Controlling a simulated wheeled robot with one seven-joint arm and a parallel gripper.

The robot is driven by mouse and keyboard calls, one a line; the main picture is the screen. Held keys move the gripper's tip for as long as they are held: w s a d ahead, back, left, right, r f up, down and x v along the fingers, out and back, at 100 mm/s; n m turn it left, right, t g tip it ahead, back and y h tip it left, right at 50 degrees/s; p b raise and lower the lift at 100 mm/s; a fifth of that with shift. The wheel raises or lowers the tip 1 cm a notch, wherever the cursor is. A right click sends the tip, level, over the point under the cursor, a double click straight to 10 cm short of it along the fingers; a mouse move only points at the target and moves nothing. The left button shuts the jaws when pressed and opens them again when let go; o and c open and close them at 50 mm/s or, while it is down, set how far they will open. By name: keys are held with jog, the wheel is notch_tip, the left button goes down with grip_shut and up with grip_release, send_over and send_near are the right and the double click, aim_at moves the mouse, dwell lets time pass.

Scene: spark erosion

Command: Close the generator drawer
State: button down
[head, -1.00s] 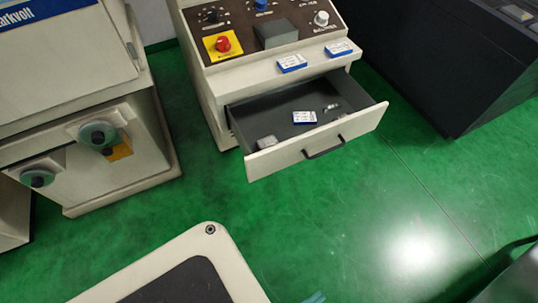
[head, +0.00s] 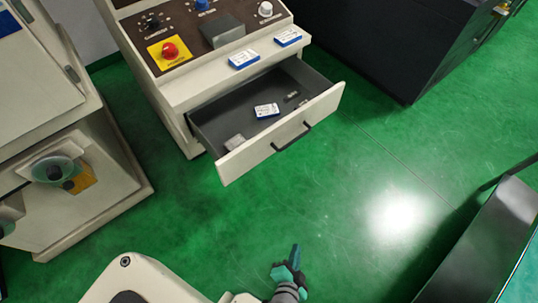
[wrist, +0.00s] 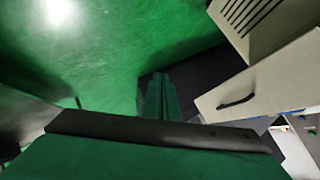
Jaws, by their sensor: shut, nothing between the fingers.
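The generator drawer (head: 276,141) stands pulled out of the beige generator cabinet (head: 176,95). Its pale front carries a dark bar handle (head: 291,138). Inside lie a blue-and-white box (head: 266,110), a small dark item and a pale item near the left front corner. My gripper (head: 295,250) is shut and empty, over the green floor below the drawer in the head view, apart from it. In the wrist view the closed fingers (wrist: 160,85) show at the middle. The drawer front (wrist: 265,85) and its handle (wrist: 237,101) lie to their right.
Two blue-and-white boxes lie on the cabinet ledge (head: 215,82) above the drawer. A beige machine (head: 100,185) stands at the left and a dark cabinet (head: 385,40) at the back right. A dark object (head: 490,240) is at the right. Green floor (head: 350,190) before the drawer is clear.

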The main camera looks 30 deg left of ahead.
jog(key=w+a+f+y, duration=0.2)
jog(key=w+a+y, duration=0.1)
jog(key=w+a, duration=0.15)
jog(key=n+g+y, duration=0.2)
jog(key=g+y, duration=0.2)
jog(key=y, duration=0.7)
send_near(264, 149)
jog(key=x, duration=0.5)
jog(key=shift+s+r, duration=0.1)
jog(key=shift+w+a, duration=0.3)
jog(key=shift+a, duration=0.3)
